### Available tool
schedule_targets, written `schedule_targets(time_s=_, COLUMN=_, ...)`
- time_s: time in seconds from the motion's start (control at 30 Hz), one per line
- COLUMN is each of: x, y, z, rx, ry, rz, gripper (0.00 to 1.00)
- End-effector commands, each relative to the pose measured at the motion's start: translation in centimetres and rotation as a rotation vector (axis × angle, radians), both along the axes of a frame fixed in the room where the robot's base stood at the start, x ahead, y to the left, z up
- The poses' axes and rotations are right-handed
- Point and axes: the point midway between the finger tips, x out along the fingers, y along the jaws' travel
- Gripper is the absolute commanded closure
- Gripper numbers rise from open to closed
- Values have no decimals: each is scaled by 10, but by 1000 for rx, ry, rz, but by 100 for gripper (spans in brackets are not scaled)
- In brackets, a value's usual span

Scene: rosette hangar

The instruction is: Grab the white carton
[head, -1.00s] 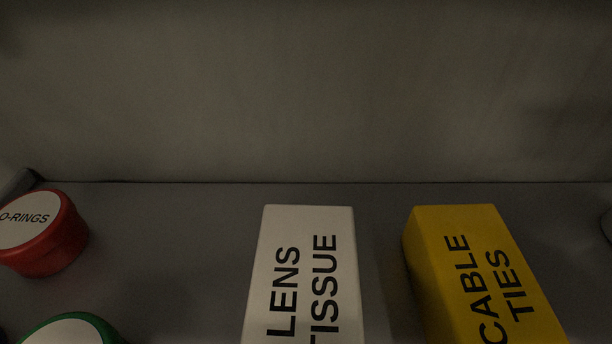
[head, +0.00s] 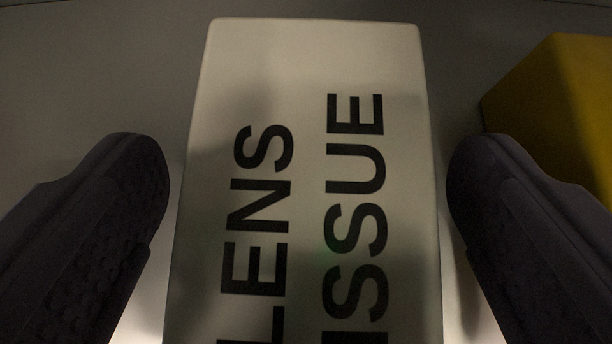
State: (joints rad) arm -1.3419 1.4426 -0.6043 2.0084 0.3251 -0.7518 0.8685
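The white carton (head: 310,80), printed "LENS TISSUE" in black, fills the middle of the head view and runs off its bottom edge. My gripper (head: 308,170) is open, with one dark finger on each side of the carton. A gap shows between the left finger and the carton's left side. The right finger is close to the carton's right side, with a narrow gap. The lower end of the carton is out of view.
A yellow box (head: 560,105) stands to the right of the carton, and the right finger overlaps it in the picture. The grey surface (head: 90,80) to the left of the carton is bare.

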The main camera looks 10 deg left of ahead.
Motion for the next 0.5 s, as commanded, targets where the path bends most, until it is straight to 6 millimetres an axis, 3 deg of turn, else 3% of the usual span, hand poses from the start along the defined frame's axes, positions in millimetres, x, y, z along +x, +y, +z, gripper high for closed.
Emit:
schedule_targets(time_s=0.03, x=0, y=0, z=0, rx=0, ry=0, rz=0, gripper=16)
schedule_targets(time_s=0.23, x=0, y=0, z=0, rx=0, ry=0, rz=0, gripper=62)
schedule_targets(time_s=0.5, x=0, y=0, z=1, rx=1, ry=0, rz=-1, gripper=65)
